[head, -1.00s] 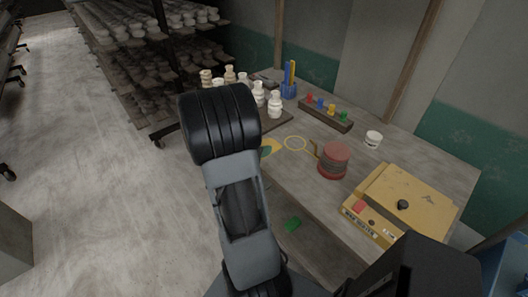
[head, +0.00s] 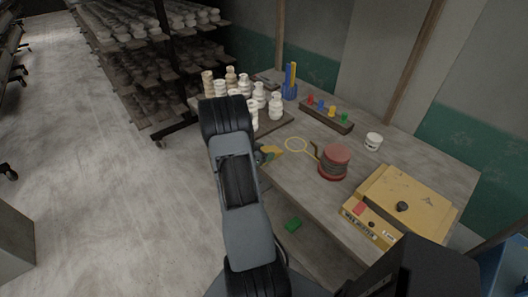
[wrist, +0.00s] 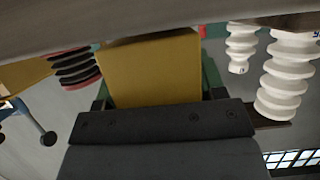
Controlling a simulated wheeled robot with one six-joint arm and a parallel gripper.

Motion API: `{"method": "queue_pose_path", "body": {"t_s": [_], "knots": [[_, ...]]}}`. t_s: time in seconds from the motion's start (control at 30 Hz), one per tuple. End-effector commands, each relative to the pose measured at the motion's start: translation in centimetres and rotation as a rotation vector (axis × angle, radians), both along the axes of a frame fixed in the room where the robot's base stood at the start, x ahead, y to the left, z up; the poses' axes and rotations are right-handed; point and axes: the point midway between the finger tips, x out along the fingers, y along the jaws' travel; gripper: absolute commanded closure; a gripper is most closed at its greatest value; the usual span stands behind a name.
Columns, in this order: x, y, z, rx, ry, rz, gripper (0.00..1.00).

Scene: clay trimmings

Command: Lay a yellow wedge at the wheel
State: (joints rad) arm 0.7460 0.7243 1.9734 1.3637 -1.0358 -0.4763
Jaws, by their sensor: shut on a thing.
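My gripper (head: 262,154) is at the left edge of the workbench, partly hidden behind my arm. It is shut on a yellow wedge (head: 273,152), which also shows as a broad yellow block (wrist: 150,70) above the dark jaw in the wrist view. The wheel, taken to be the round red and grey stack (head: 335,158), stands upright on the bench to the right of the wedge, apart from it. Whether the wedge touches the bench is unclear.
Pale vases (head: 275,105) stand on a board behind my gripper. A rack of coloured pegs (head: 332,110), a blue holder (head: 290,90) and a white pot (head: 373,140) are at the back. A yellow box (head: 405,200) with a knob fills the right. A green piece (head: 293,225) lies below the bench edge.

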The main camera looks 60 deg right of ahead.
Motion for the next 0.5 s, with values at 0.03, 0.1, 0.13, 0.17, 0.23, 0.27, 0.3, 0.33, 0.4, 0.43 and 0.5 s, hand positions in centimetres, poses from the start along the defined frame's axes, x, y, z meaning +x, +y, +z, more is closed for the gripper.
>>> {"method": "queue_pose_path", "body": {"t_s": [0.03, 0.1, 0.13, 0.17, 0.23, 0.27, 0.3, 0.33, 0.4, 0.43, 0.5], "knots": [[0.03, -0.03, -0.04, -0.002, -0.001, 0.001, 0.69], [0.04, -0.03, -0.07, -0.003, -0.001, 0.0, 0.69], [0.04, -0.03, -0.07, -0.003, -0.001, 0.0, 0.69], [0.04, -0.03, -0.06, -0.003, -0.001, 0.0, 0.69], [0.04, -0.03, -0.07, -0.003, -0.001, 0.0, 0.69], [0.04, -0.03, -0.07, -0.003, -0.001, 0.0, 0.69], [0.04, -0.03, -0.12, -0.003, -0.001, 0.0, 0.69], [0.04, -0.02, -0.19, -0.003, -0.001, 0.0, 0.69], [0.04, -0.02, -0.43, -0.003, -0.001, 0.0, 0.69], [0.04, -0.02, -0.53, -0.003, -0.001, 0.0, 0.69], [0.03, 0.0, -0.46, -0.001, -0.001, 0.001, 0.31]]}}
